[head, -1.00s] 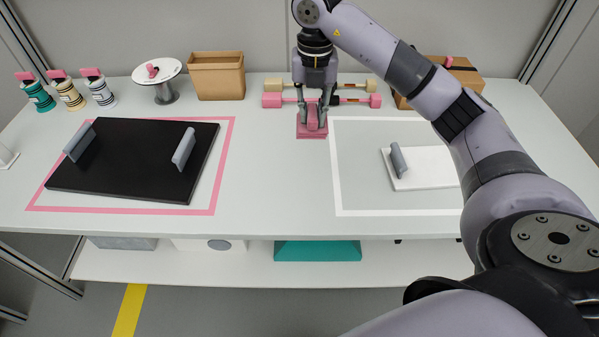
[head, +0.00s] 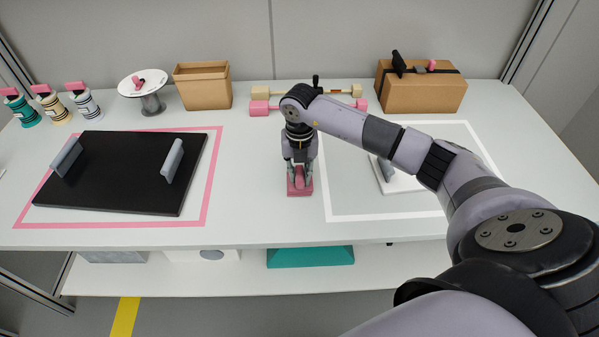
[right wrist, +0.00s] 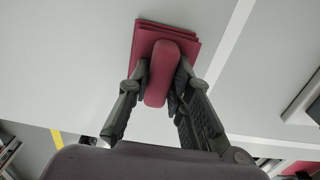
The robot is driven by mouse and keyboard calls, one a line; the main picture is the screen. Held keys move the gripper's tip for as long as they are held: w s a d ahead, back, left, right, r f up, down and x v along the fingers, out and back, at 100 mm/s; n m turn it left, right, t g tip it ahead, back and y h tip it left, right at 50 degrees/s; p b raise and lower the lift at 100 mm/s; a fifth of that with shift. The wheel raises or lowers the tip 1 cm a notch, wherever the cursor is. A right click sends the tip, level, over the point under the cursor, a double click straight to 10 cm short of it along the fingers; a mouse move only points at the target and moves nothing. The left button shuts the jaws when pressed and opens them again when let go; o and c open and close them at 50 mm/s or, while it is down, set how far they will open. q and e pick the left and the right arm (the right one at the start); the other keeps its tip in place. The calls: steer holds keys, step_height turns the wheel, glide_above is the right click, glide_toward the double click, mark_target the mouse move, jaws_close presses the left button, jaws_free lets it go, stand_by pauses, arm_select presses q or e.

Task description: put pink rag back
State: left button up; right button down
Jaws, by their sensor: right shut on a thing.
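The pink rag (head: 299,192) is a folded, layered square with a rounded pink grip on top. My right gripper (head: 300,178) is shut on that grip from above. The rag is between the pink-framed area on the left and the white-framed area on the right. Whether it touches the tabletop or hangs just above it I cannot tell. In the right wrist view the rag (right wrist: 190,48) extends past the fingers, and my right gripper (right wrist: 162,80) has a finger on each side of the grip. My left gripper is not in view.
A black board (head: 120,172) with two grey handles lies in the pink frame. A white board (head: 400,184), partly hidden by my arm, lies in the white frame. Pink and cream bars (head: 260,107), cardboard boxes (head: 203,88), a spool (head: 150,104) and bottles (head: 52,108) stand behind.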

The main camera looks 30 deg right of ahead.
mark_target(300, 173)
steer(key=shift+f, duration=0.1)
steer(key=shift+f, duration=0.1)
steer(key=c, duration=1.5)
jaws_free()
steer(key=shift+o, duration=0.2)
step_height(300, 173, up, 12)
steer(key=b, duration=0.1)
steer(key=shift+r, duration=0.2)
